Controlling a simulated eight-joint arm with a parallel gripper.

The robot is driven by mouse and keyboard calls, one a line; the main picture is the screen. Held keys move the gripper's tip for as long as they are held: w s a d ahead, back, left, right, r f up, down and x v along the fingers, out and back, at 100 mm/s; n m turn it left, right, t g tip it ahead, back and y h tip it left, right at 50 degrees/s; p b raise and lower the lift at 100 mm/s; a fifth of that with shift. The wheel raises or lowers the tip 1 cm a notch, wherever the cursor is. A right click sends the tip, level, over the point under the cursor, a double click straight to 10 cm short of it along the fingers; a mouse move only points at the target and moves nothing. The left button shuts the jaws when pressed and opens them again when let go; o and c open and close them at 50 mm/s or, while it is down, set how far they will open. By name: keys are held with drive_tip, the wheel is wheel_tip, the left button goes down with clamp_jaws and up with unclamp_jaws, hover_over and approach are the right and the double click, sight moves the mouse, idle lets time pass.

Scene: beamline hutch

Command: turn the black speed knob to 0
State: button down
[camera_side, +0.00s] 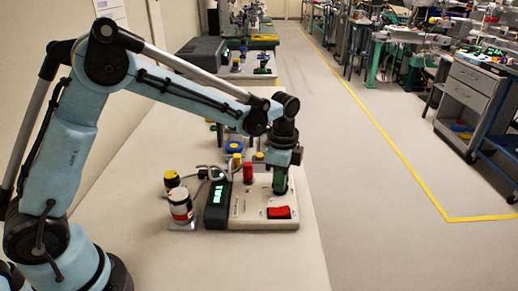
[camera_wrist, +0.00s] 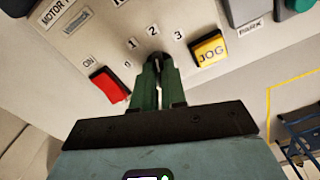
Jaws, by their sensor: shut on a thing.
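The black speed knob (camera_wrist: 158,58) shows only as a small dark shape between the fingertips in the wrist view, and its pointer is hidden. Number labels 0 (camera_wrist: 127,66), 1, 2 and 3 stand in an arc around it on the pale control panel (camera_wrist: 100,28). My gripper (camera_wrist: 158,66) has green fingers and is shut on the knob. In the side view my gripper (camera_side: 280,186) points down at the control box (camera_side: 246,212), and the knob is hidden there behind the fingers.
A red switch (camera_wrist: 110,86) marked ON lies left of the fingers, and a yellow JOG button (camera_wrist: 208,48) lies to their right. A dark unit with a green display (camera_side: 217,193) and a red, white and black cylinder (camera_side: 181,206) stand left of the box.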

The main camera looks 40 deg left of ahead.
drive_tip(key=shift+n, duration=0.4)
drive_tip(key=n, duration=1.1)
drive_tip(key=shift+n, duration=2.1)
drive_tip(key=c, duration=1.2)
unclamp_jaws()
